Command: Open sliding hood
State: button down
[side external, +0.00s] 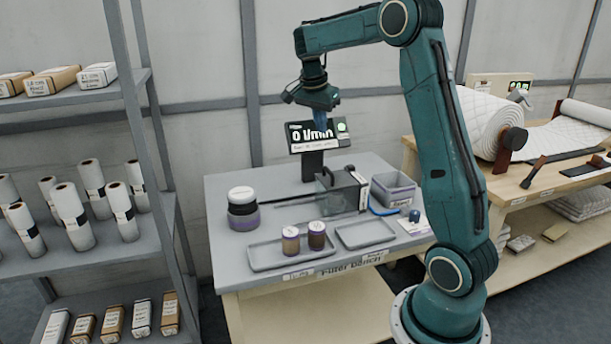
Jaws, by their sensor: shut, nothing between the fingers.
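The sliding hood (343,192) looks like a see-through dark box with a handle at its left top, standing on the grey filter bench (225,190). A long flat strip, perhaps its rail, runs left from its base. I cannot tell for sure whether the hood is open or closed. My gripper (323,130) points down above and slightly left of the hood, in front of the display reading "0 l/min" (301,137). Its blue fingers are shut and empty, apart from the hood.
A dark lidded jar (242,201) stands left of the hood. A grey bin (394,190) stands right. A wadding roll (487,122) sits on the right-hand table.

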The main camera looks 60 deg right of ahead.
aim_at(348, 178)
jog(key=d+f+m+g, duration=0.2)
jog(key=d+f+m, duration=0.4)
jog(key=d+f, duration=0.2)
jog(key=d, duration=0.2)
jog(key=shift+s+d+f+y, duration=0.2)
jog(key=shift+s+d+y, duration=0.2)
jog(key=x, duration=1)
jog(key=shift+w+a+r, duration=0.15)
jog(key=shift+w+a, duration=0.4)
jog(key=shift+w+a+r, duration=0.15)
jog(key=shift+w+a, duration=0.35)
jog(key=shift+w+a+r, duration=0.1)
jog(key=shift+w+a, duration=0.25)
